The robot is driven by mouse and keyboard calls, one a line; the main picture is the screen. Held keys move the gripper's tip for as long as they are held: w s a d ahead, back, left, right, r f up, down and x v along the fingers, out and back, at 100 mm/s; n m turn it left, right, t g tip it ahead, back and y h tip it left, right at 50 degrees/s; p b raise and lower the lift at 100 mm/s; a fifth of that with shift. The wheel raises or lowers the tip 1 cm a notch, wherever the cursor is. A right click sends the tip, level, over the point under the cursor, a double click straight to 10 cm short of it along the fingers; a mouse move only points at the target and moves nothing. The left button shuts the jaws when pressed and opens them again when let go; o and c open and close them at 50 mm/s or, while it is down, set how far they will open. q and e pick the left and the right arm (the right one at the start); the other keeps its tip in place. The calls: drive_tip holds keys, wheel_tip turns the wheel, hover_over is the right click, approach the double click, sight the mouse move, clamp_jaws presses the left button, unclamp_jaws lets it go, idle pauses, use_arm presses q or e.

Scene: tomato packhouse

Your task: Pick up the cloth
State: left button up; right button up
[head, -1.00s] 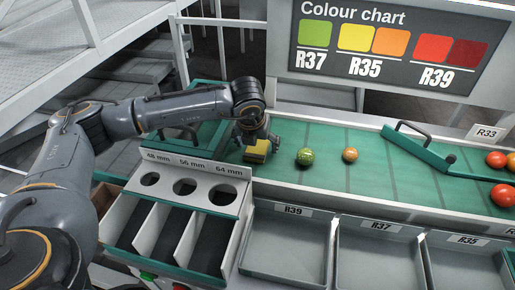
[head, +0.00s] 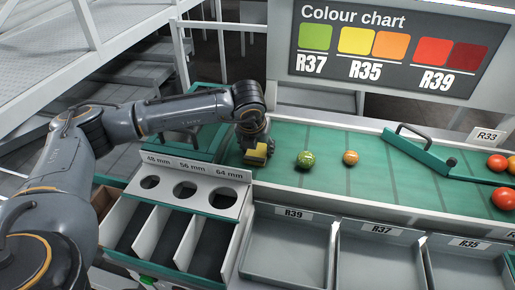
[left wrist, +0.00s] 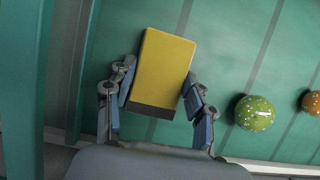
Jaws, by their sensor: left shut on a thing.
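The cloth (head: 256,153) is a yellow, block-like folded piece with a dark grey edge, at the left end of the green belt. It also shows in the left wrist view (left wrist: 162,66), upright in the picture between my fingers. My left gripper (head: 255,143) is over it, and in the left wrist view (left wrist: 158,98) its two fingers close on both sides of the cloth's lower part. I cannot tell whether the cloth is clear of the belt. My right gripper is not in view.
A green speckled tomato (head: 305,160) and an orange one (head: 350,157) lie right of the cloth on the belt (head: 400,182). A green diverter bar (head: 418,152) is farther right. The sizing box (head: 215,206) and grey trays (head: 290,250) stand in front.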

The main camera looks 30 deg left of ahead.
sight(259, 145)
use_arm(q)
drive_tip(key=shift+w+r+p, duration=0.1)
drive_tip(key=shift+r+p, duration=0.35)
drive_tip(key=shift+p, duration=0.05)
drive_tip(key=r+b, duration=0.1)
drive_tip(key=r, duration=0.2)
drive_tip(key=shift+s+d+b, duration=0.1)
drive_tip(key=shift+s+b, duration=0.1)
drive_tip(key=shift+b, duration=0.2)
drive_tip(key=s+d+r+b, duration=0.1)
drive_tip(key=s+r, duration=0.2)
drive_tip(key=s, duration=0.1)
drive_tip(key=s+d+r, duration=0.2)
drive_tip(key=s+r, duration=0.1)
drive_tip(key=s, duration=0.1)
drive_tip(key=s+d+r+b, duration=0.1)
drive_tip(key=s+d+r, duration=0.1)
drive_tip(key=s+r, duration=0.1)
drive_tip(key=shift+s+d+r+b, duration=0.1)
drive_tip(key=shift+s+r+b, duration=0.1)
drive_tip(key=shift+s, duration=0.25)
drive_tip(key=shift+s+d+r+b, duration=0.1)
drive_tip(key=shift+s+b, duration=0.05)
drive_tip(key=shift+s, duration=0.25)
drive_tip(key=shift+a, duration=0.1)
